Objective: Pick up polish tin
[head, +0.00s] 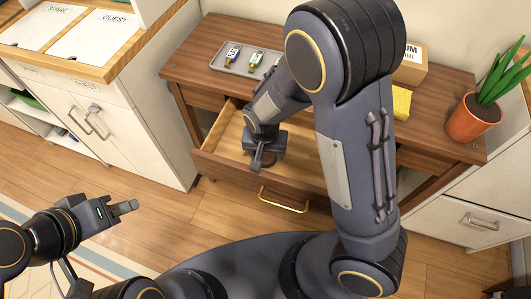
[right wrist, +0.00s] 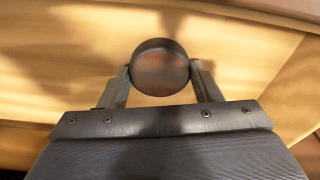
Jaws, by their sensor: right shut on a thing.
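The polish tin is a small round dark tin (right wrist: 160,68) with a dull brownish top, seen in the right wrist view. My right gripper (right wrist: 160,78) has one finger on each side of the tin and is shut on it, inside the open wooden drawer (head: 222,133). In the head view my right gripper (head: 262,160) reaches down into the drawer, and the tin cannot be made out there. My left gripper (head: 128,208) is at the lower left over the floor, away from the drawer; its finger gap cannot be made out.
The table top (head: 215,40) above the drawer bears a grey tray (head: 228,69) with small tagged items, a cardboard box (head: 412,72), a yellow block (head: 402,102) and a potted plant (head: 472,120). A white cabinet (head: 125,120) stands left. The drawer's walls surround my right gripper.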

